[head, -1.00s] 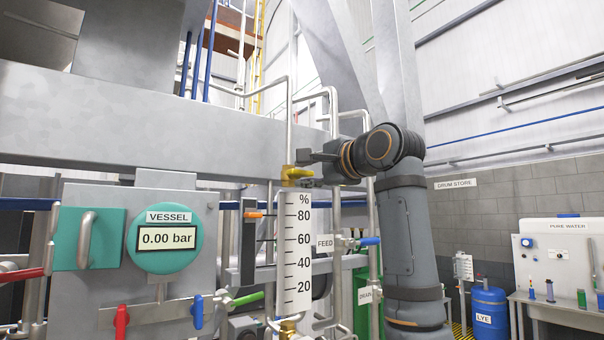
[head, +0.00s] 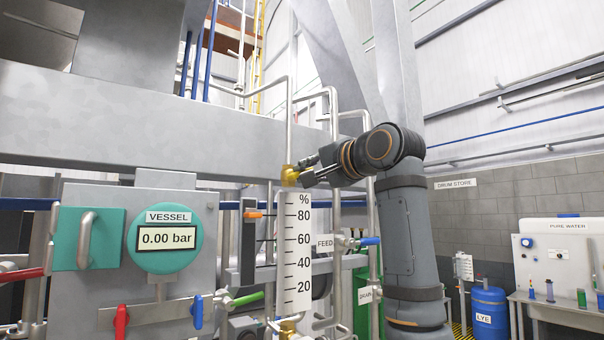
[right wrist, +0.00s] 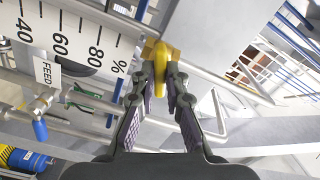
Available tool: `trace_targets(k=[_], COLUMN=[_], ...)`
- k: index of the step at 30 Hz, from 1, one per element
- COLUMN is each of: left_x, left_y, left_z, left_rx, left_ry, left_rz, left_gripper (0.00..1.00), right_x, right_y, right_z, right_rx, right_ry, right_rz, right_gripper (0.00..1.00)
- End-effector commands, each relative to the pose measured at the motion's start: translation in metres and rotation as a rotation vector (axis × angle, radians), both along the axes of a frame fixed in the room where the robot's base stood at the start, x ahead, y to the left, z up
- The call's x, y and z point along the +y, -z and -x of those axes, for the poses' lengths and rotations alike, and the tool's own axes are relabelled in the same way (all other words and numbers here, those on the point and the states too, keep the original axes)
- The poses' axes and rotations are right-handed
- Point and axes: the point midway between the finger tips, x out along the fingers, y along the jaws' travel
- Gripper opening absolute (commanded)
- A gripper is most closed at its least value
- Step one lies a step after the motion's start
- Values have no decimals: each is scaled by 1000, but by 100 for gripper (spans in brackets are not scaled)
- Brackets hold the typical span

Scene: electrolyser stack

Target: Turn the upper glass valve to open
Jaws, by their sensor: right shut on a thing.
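The upper glass valve (head: 289,176) is a small brass valve at the top of the white percent sight gauge (head: 297,250). My right gripper (head: 301,173) reaches it from the right. In the right wrist view the brass valve handle (right wrist: 160,62) sits between the fingertips (right wrist: 161,75), and the gripper is shut on it. The fingers hide part of the valve in the head view. A lower brass fitting (head: 288,328) shows at the bottom of the gauge. My left gripper is not in view.
Grey pipes (head: 333,130) rise close behind my right gripper. A FEED label (head: 325,243) and a blue-handled valve (head: 370,241) are right of the gauge. The VESSEL display (head: 165,238) reads 0.00 bar. A large grey beam (head: 130,135) runs behind and above.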

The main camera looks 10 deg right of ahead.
Motion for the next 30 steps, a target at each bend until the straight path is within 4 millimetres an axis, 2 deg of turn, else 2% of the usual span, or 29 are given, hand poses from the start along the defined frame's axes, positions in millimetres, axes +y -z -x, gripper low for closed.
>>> trace_targets(k=[7,10,17,24,30], left_x=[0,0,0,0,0], left_y=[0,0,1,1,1], left_z=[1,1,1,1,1], left_rx=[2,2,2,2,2], left_ry=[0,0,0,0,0], left_rz=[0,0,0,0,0], left_gripper=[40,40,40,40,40], right_x=[0,0,0,0,0], right_y=[3,3,3,4,4], right_z=[-1,-1,-1,-1,-2], right_rx=[-107,-126,-128,-239,-261], right_ry=[0,0,-1,-3,-3], right_rz=[314,368,375,680,746], right_gripper=[0,0,0,0,0])
